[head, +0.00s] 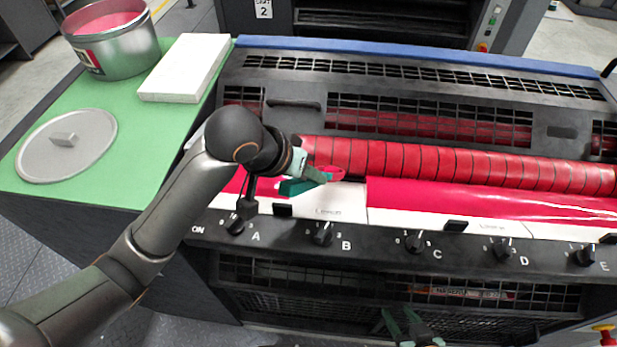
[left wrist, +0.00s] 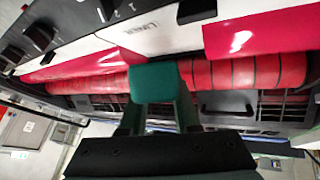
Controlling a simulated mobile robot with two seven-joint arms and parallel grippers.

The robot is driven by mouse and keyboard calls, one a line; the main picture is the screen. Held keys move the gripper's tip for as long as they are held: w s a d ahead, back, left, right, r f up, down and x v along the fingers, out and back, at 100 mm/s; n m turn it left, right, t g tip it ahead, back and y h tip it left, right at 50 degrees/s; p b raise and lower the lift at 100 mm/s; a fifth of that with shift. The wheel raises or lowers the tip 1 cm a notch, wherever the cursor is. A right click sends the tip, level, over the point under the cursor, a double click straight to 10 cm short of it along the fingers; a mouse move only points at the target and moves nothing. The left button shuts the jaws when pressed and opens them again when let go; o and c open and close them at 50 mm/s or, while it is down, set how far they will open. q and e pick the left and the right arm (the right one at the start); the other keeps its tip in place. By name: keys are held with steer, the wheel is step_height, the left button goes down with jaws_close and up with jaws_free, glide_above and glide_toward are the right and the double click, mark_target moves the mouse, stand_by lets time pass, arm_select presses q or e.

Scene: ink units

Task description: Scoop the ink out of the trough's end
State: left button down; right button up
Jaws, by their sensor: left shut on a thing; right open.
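My left gripper (head: 308,180) is shut on a small tool with a pink end (head: 331,172), held over the trough close to the red roller. Most of the tool is hidden by the fingers, and its form is hard to tell. The left gripper's green fingers also show in the left wrist view (left wrist: 157,84). Pink ink (head: 480,198) lies along the trough (head: 390,217) to the right, and some shows at its left end, partly behind my arm. A pale bare stretch lies between the two. My right gripper (head: 410,328) is open and empty at the bottom, below the knob panel.
The red roller (head: 450,168) runs behind the trough. A panel (head: 370,240) with several knobs is in front. On the green-topped table (head: 120,140) at left stand a metal can (head: 112,45) of pink ink, a white block (head: 185,68) and a round lid (head: 66,146).

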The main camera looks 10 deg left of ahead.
arm_select(q)
steer(key=shift+a, duration=0.1)
steer(key=a, duration=1.5)
steer(key=shift+a, duration=0.4)
steer(key=shift+f, duration=1.6)
steer(key=shift+f, duration=0.75)
step_height(320, 180, up, 11)
steer(key=shift+f, duration=0.15)
stand_by(0.4)
